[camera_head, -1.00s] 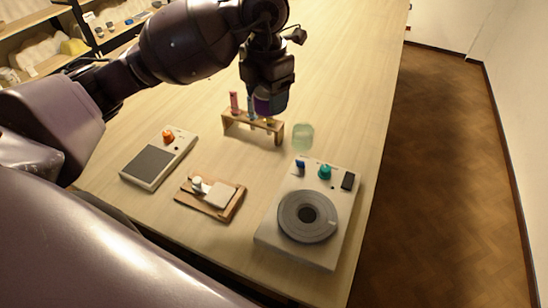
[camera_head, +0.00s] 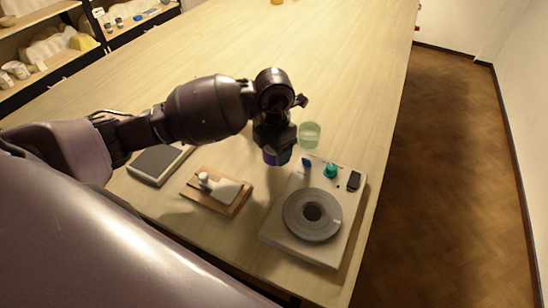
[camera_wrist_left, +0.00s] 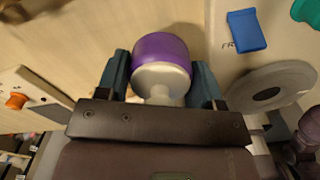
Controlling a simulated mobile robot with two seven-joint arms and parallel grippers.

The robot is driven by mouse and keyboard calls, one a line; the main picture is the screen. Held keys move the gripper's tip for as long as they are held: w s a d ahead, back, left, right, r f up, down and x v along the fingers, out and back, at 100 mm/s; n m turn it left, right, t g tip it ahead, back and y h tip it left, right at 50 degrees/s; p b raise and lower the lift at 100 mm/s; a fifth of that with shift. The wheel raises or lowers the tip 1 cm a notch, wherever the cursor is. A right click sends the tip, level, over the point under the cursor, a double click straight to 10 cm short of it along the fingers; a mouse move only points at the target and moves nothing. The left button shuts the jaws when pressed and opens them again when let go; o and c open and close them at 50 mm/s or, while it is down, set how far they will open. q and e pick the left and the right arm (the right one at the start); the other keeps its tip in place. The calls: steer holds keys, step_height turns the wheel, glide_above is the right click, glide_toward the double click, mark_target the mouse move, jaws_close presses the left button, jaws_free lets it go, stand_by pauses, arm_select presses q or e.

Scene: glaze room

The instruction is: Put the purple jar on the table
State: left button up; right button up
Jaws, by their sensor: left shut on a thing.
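The purple jar (camera_head: 277,157) is in my left gripper (camera_head: 278,150), over the near part of the pale wooden table (camera_head: 345,60). In the left wrist view, the jar (camera_wrist_left: 160,48) shows a purple band and a whitish part. The two fingers of my left gripper (camera_wrist_left: 160,80) are shut on its sides. In the head view the arm hides most of the jar. I cannot tell whether its base touches the table.
A wheel device (camera_head: 338,233) with knobs stands right of the jar. A translucent green cup (camera_head: 309,135) is behind it. A wooden board (camera_head: 232,207) with white items and a grey-topped scale (camera_head: 155,165) lie left. The far table is mostly clear.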

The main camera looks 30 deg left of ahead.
mark_target(274, 159)
arm_select(q)
step_height(274, 159, down, 4)
steer(key=shift+r, duration=0.25)
steer(key=shift+f, duration=0.1)
steer(key=o, duration=0.9)
steer(key=shift+f, duration=0.1)
steer(key=shift+r, duration=0.55)
step_height(274, 159, up, 10)
steer(key=shift+r, duration=0.65)
arm_select(e)
steer(key=shift+s+d+f, duration=0.1)
steer(key=shift+s+f, duration=0.45)
steer(key=shift+f, duration=0.05)
steer(key=shift+w+r, duration=0.15)
steer(key=shift+w, duration=0.1)
